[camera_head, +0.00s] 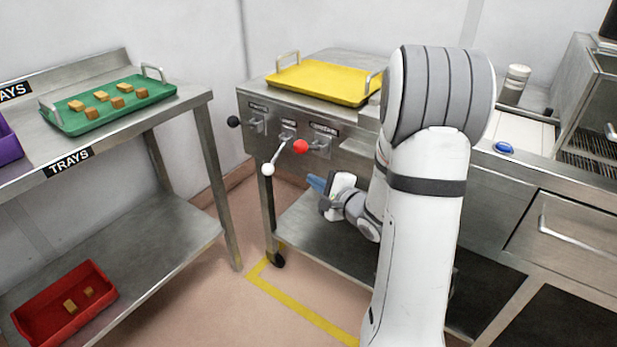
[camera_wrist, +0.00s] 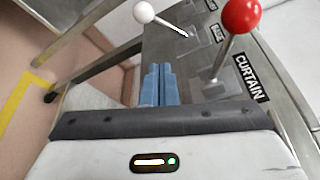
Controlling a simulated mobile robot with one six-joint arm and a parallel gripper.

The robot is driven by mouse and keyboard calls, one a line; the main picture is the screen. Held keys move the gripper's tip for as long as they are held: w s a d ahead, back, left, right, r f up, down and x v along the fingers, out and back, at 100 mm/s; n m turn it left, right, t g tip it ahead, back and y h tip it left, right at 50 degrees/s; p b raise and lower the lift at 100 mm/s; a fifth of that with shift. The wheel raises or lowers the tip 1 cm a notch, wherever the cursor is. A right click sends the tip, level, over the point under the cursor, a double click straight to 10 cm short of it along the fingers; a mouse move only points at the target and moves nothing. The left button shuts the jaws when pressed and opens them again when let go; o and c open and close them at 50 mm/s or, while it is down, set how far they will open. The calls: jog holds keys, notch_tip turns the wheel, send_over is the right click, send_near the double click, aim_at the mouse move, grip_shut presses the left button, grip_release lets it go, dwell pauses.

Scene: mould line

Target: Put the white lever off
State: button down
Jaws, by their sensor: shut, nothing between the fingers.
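The white lever's knob (camera_head: 267,169) hangs at the end of a thin metal rod that slants down and left from its plate on the machine's front panel. The knob also shows at the top in the wrist view (camera_wrist: 144,12), with its rod running right to the panel. My gripper (camera_head: 316,184) is to the right of the white knob and a little lower, apart from it. Its blue fingers (camera_wrist: 157,84) are shut together and empty in the wrist view, pointing toward the panel below the white lever.
A red-knobbed lever (camera_head: 301,146) stands right of the white one, by a label reading CURTAIN in the wrist view. A black-knobbed lever (camera_head: 233,121) is on the left. A yellow tray (camera_head: 325,82) lies on top. A tray rack (camera_head: 205,150) stands to the left, beyond open floor.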

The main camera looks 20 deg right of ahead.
dwell(0.3)
jog(key=s+a+r+n+g+h, duration=0.1)
jog(key=s+a+n+g, duration=0.2)
jog(key=s+n, duration=0.3)
jog(key=s+a+r+n+g+h, duration=0.1)
jog(key=s+a+n+g+h, duration=0.1)
jog(key=s+n+g, duration=0.4)
jog(key=s+a+n+g+h, duration=0.2)
jog(key=s+a+n+g, duration=0.2)
jog(key=s, duration=1)
jog(key=n+g, duration=0.1)
jog(key=n, duration=0.1)
jog(key=shift+r+n, duration=0.4)
